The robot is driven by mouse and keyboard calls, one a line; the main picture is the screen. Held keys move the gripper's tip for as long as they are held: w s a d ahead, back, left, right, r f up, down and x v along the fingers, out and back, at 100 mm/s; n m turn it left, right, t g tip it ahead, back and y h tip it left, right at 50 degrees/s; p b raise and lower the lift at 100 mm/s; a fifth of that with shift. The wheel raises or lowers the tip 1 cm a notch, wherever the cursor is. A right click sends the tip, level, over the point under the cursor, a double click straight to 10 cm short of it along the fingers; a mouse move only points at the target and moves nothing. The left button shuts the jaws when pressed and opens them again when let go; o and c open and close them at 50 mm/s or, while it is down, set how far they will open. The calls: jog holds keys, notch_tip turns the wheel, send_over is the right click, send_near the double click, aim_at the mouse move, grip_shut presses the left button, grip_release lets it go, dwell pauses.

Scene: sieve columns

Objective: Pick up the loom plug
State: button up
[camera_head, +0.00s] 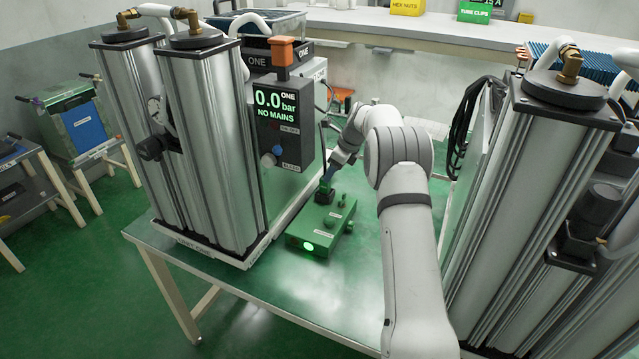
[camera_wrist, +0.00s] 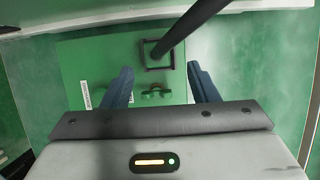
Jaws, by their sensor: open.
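A black plug (camera_head: 325,194), which looks like the loom plug, sits at the back end of the green box (camera_head: 318,232). A dark cable (camera_head: 323,150) rises from it beside the ONE cabinet. In the wrist view the thick black cable (camera_wrist: 187,28) meets a square black frame (camera_wrist: 146,56) on the green box (camera_wrist: 75,70). My gripper (camera_head: 329,176) is at the plug in the head view; whether it touches is unclear. In the wrist view my gripper (camera_wrist: 161,78) is open, with blue fingers spread either side of a small green knob (camera_wrist: 155,92) and nothing held between them.
The ONE cabinet (camera_head: 285,135) and silver columns (camera_head: 215,130) stand left of the green box. More tall columns (camera_head: 530,170) stand at right. The green table (camera_head: 300,295) is clear in front of the box. A bench (camera_head: 350,22) runs along the back.

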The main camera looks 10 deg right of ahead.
aim_at(323, 183)
jog(key=x, duration=0.4)
jog(key=p+x, duration=0.1)
jog(key=x, duration=0.2)
jog(key=shift+w+a+r, duration=0.2)
jog(key=shift+w+a, duration=0.05)
jog(key=shift+a, duration=0.15)
jog(key=shift+s, duration=0.1)
jog(key=shift+c, duration=0.3)
jog(key=c, duration=1)
jog(key=shift+r, duration=0.1)
